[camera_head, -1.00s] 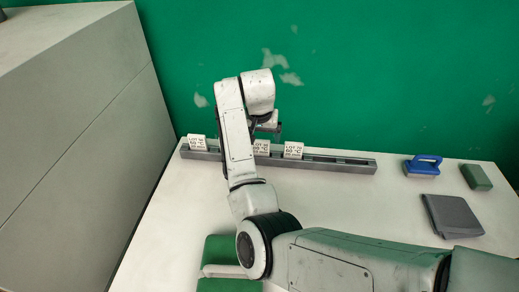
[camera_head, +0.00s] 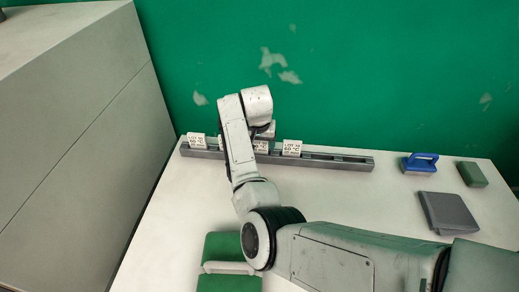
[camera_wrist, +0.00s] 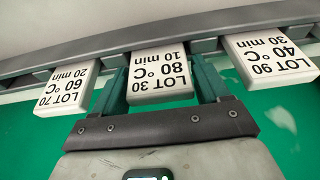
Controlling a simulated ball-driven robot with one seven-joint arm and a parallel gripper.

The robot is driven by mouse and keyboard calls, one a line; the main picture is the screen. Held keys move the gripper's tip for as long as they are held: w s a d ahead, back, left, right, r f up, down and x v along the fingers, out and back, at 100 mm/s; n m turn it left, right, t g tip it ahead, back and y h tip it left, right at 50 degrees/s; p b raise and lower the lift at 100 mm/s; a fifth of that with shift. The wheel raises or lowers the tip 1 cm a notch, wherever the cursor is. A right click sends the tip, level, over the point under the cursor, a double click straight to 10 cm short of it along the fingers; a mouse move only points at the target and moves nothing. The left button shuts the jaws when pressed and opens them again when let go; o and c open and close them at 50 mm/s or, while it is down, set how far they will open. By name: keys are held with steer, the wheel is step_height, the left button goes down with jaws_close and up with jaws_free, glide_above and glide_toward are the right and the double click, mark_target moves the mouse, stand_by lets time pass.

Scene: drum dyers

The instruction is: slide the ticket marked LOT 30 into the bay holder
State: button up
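The LOT 30 ticket (camera_wrist: 160,75) is a white card marked 80 °C, 10 min, upside down in the wrist view. It stands at the grey rail (camera_wrist: 112,47), in line with its neighbours. My gripper (camera_wrist: 160,85) has its green fingers on either side of this card, close to its edges; I see no clear grip on it. In the head view, my wrist hides the fingers and part of the card. The rail also shows in the head view (camera_head: 340,162) along the table's back. I cannot tell which thing is the bay holder.
The LOT 70 ticket (camera_wrist: 68,88) and LOT 90 ticket (camera_wrist: 270,57) flank it closely. A blue-handled tool (camera_head: 420,162), a green block (camera_head: 471,174) and a dark grey wedge (camera_head: 448,213) lie at right. A green item (camera_head: 222,245) is near the front.

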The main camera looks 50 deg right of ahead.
steer(key=c, duration=0.7)
steer(key=shift+o, duration=0.2)
